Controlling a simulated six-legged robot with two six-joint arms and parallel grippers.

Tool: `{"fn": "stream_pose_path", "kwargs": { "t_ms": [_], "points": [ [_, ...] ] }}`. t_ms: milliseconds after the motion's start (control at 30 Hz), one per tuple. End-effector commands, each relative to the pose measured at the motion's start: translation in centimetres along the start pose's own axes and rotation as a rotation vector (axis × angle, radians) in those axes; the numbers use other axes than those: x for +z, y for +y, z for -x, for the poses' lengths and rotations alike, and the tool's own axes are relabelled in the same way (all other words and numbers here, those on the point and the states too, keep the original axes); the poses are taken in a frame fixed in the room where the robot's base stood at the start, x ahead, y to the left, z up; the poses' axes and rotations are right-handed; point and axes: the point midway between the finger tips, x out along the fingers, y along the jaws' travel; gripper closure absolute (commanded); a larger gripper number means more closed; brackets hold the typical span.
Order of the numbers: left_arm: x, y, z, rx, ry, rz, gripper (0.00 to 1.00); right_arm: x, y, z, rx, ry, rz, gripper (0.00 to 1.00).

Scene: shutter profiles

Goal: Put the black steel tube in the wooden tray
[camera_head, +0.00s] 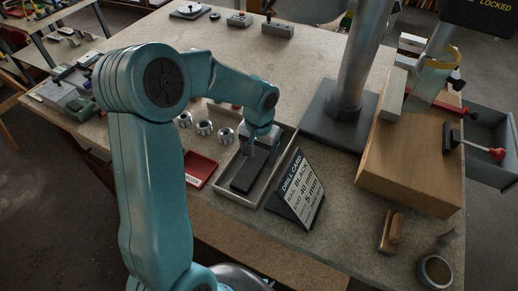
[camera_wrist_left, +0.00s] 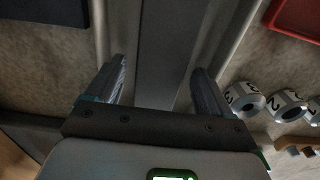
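A long dark bar (camera_head: 246,172), which looks like the black steel tube, lies lengthwise inside a shallow pale-rimmed tray (camera_head: 231,194). I cannot tell for certain that the tray is wood. My left gripper (camera_head: 262,146) points down over the far part of the tray, and its arm comes in from the left. In the left wrist view my left gripper (camera_wrist_left: 159,72) is open, with its two fingers spread on either side of a dark grey bar (camera_wrist_left: 160,35). Contact with the bar cannot be told. My right gripper is in neither view.
A drill card (camera_head: 299,190) stands just right of the tray. A red tray (camera_head: 200,169) and several numbered knobs (camera_head: 204,128) sit to its left. A steel column (camera_head: 356,65) on a dark base and a wooden block (camera_head: 410,158) stand to the right.

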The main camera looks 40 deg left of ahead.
Motion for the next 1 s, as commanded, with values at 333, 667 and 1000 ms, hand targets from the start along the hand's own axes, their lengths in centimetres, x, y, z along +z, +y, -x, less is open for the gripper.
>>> {"fn": "stream_pose_path", "kwargs": {
  "t_ms": [333,667,1000],
  "points": [
    [-0.1,0.0,5.8,0.000,0.008,0.000,0.19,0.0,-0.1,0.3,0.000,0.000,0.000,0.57],
    [-0.1,0.0,11.7,0.000,0.003,0.000,0.19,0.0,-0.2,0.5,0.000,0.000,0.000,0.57],
    [0.0,0.0,12.4,0.000,0.000,0.000,0.19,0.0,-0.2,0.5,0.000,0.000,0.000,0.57]
  ]
}}
